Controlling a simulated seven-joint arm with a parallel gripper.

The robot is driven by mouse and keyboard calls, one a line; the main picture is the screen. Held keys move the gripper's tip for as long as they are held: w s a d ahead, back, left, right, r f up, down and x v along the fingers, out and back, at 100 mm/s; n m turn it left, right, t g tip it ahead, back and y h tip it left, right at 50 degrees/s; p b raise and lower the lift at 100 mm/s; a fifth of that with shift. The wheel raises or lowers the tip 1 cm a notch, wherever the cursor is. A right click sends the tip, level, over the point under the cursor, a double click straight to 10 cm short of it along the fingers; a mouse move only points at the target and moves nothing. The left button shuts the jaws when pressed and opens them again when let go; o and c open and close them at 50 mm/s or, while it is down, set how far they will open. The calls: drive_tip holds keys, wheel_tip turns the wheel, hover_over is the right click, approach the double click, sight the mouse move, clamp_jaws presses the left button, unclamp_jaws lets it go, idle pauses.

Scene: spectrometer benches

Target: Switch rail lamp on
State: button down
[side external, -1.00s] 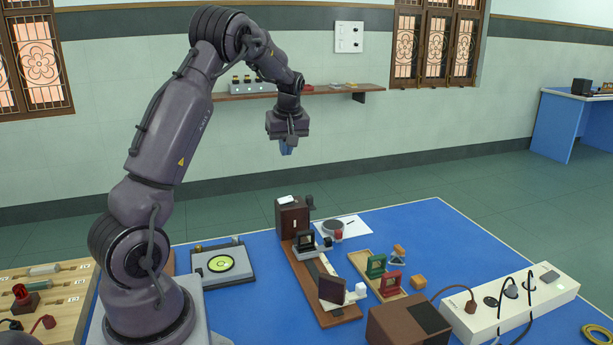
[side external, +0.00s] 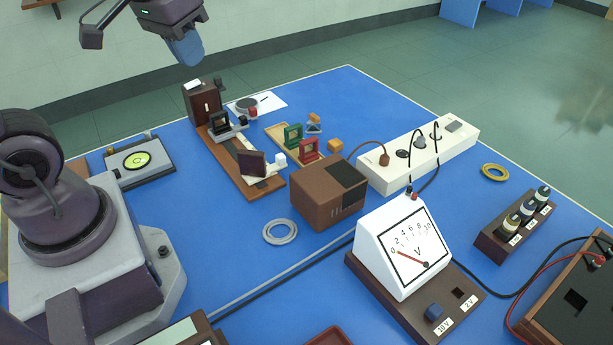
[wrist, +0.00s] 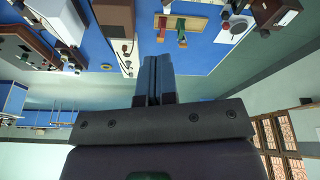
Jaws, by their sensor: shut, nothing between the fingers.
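A dark brown lamp box (side external: 202,103) stands at the far left end of the wooden rail (side external: 268,183). It has a white label on top and a small pale mark, perhaps a switch, on its front. I see no glow from it. A brown box with a white patch, likely the same lamp, shows at the upper right of the wrist view (wrist: 268,12). My gripper (side external: 190,58) is in the air above and slightly left of the lamp box, apart from it. Its blue fingers are shut and empty, and they also show in the wrist view (wrist: 157,62).
A dark holder (side external: 222,122) and a dark square plate (side external: 252,163) stand on the rail. Green (side external: 293,135) and red (side external: 308,150) holders sit right of it. A brown box (side external: 330,192), white socket strip (side external: 420,155) and voltmeter (side external: 400,245) stand nearer. A level plate (side external: 138,160) lies left.

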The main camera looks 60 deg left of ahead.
drive_tip(key=s+d+r+m+t, duration=0.2)
drive_tip(key=s+d+m, duration=0.15)
drive_tip(key=d, duration=0.25)
drive_tip(key=g, duration=0.4)
hover_over(197, 81)
drive_tip(key=s, duration=0.2)
wheel_tip(197, 81, down, 9)
drive_tip(key=f, duration=0.4)
drive_tip(key=w+f, duration=0.1)
drive_tip(key=f, duration=0.8)
drive_tip(key=shift+w, duration=0.35)
